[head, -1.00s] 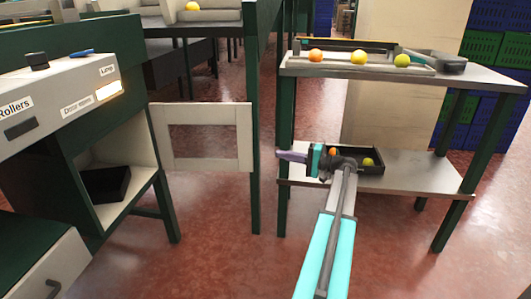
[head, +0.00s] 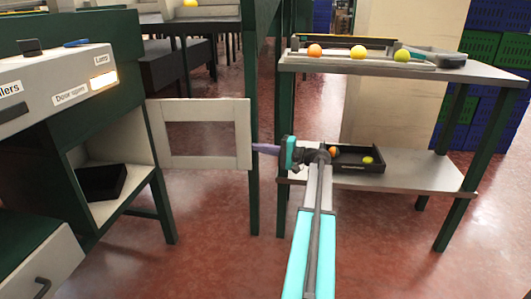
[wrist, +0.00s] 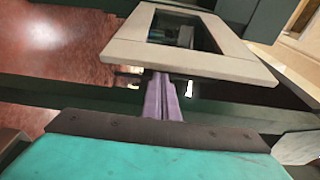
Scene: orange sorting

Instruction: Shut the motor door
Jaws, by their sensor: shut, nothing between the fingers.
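The motor door (head: 241,135) is a pale frame with a rectangular window opening. It stands open, swung out to the right of the cabinet (head: 120,215), whose compartment is uncovered with a black box inside. My gripper (head: 254,148) is shut and empty, its purple fingers pointing left at the door's free right edge. In the wrist view the door (wrist: 185,59) fills the top middle, and my fingertips (wrist: 159,76) are right at its near edge. I cannot tell whether they touch it.
The cabinet top carries a lit lamp (head: 103,78) and labelled controls. A two-level table (head: 410,178) stands at right, with fruit on top and a dark tray (head: 358,168) below. A green post (head: 255,210) stands behind the door edge. Red floor is clear in front.

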